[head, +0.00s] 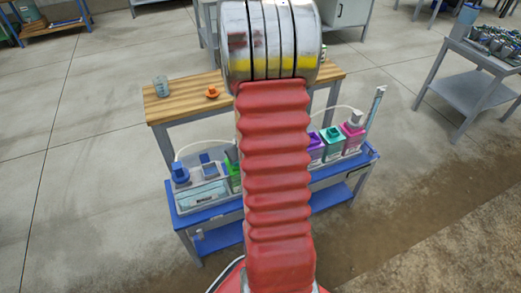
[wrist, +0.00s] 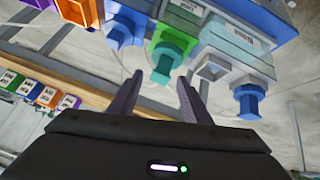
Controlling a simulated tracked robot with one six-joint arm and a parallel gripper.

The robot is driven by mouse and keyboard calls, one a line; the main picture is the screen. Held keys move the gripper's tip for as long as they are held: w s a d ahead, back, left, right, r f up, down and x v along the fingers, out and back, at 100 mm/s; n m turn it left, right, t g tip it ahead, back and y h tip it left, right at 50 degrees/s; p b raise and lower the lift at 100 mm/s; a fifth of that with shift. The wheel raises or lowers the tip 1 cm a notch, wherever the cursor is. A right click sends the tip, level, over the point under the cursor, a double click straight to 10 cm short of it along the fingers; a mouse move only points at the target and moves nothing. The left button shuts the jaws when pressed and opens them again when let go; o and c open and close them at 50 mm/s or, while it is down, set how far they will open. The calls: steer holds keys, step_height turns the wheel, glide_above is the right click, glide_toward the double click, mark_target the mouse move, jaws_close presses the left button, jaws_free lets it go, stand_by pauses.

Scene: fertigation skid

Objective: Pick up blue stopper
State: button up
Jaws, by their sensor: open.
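A blue stopper (head: 180,172) sits on the leftmost container of the blue bench in the head view. A blue stopper (wrist: 248,98) also shows at the right of the wrist view, and another blue stopper (wrist: 123,32) at the upper left. A green stopper (wrist: 163,62) lies between them. I cannot tell which blue one the task means. My gripper (wrist: 157,84) is open, its two dark fingers apart with nothing between them, the tips near the green stopper. In the head view my arm hides the gripper and the middle of the bench.
The blue bench (head: 207,216) holds several containers, including a teal one (head: 332,140) and a pink one (head: 353,127). Thin tubes arch above. Behind it, a wooden table (head: 177,108) bears a beaker (head: 161,86) and an orange piece (head: 212,92). Open floor lies left.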

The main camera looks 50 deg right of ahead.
steer(key=s+d+f+m+t, duration=0.1)
steer(key=s+d+f, duration=0.3)
steer(key=f, duration=0.5)
steer(key=s+d+f+m+t, duration=0.1)
steer(key=s+d+f, duration=0.1)
steer(key=s+f, duration=0.5)
step_height(320, 180, up, 7)
steer(key=w+d+t+h, duration=0.1)
steer(key=t+h, duration=0.3)
steer(key=t, duration=0.3)
steer(key=shift+m+h, duration=0.4)
steer(key=shift+w+d+r, duration=0.1)
steer(key=shift+w+d, duration=0.05)
steer(key=shift+w, duration=0.05)
steer(key=x, duration=0.8)
steer(key=shift+w+d+r, duration=0.1)
steer(key=shift+w, duration=0.1)
